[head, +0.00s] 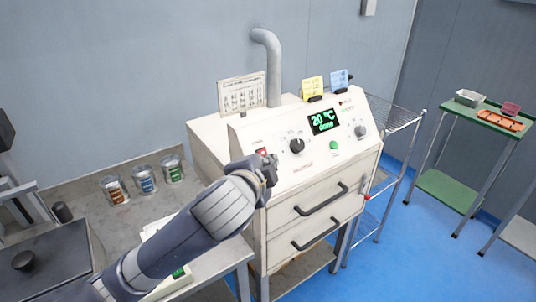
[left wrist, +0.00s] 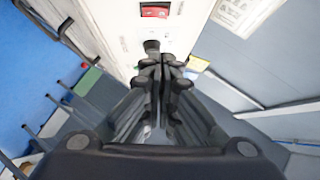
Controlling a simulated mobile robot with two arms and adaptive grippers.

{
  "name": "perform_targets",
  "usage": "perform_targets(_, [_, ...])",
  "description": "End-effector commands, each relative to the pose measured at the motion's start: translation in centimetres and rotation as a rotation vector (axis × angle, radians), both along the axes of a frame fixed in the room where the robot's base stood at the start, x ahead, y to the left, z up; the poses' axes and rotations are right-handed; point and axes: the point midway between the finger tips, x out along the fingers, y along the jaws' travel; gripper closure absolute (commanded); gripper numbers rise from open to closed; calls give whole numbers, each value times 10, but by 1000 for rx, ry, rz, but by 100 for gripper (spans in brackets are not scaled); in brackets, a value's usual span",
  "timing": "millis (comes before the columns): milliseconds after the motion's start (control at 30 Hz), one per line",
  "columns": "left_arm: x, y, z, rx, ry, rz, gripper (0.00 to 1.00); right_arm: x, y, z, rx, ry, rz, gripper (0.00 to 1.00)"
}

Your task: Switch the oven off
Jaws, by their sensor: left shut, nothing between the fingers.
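The oven (head: 315,179) is a cream cabinet with a sloped control panel and two drawer-like fronts with dark handles. Its display (head: 323,121) is lit green and reads "20 °C" and "done". A red rocker switch (head: 262,151) sits at the panel's left end, and it also shows at the top of the left wrist view (left wrist: 155,11). My left gripper (head: 269,171) is shut and empty, close below the switch in the head view. In the left wrist view its fingertips (left wrist: 162,62) appear just short of the switch; contact cannot be told. My right gripper is not in view.
The panel also has a black knob (head: 297,146), a green button (head: 334,145) and a grey knob (head: 360,131). Yellow and blue cards stand on top. Several jars (head: 144,180) stand on the left bench. A wire rack (head: 393,117) and green-topped table (head: 490,118) stand right.

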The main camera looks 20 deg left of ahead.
Motion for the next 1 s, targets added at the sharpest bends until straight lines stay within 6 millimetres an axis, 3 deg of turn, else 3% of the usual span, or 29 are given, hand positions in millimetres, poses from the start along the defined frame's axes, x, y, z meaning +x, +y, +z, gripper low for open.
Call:
perform_targets(267, [15, 1, -6, 0, 3, 3, 100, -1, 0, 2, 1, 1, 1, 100])
perform_targets(767, [96, 5, -37, -1, 2, 2, 100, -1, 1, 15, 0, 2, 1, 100])
perform_targets(1000, [111, 28, -54, 1, 3, 2, 100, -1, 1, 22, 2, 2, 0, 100])
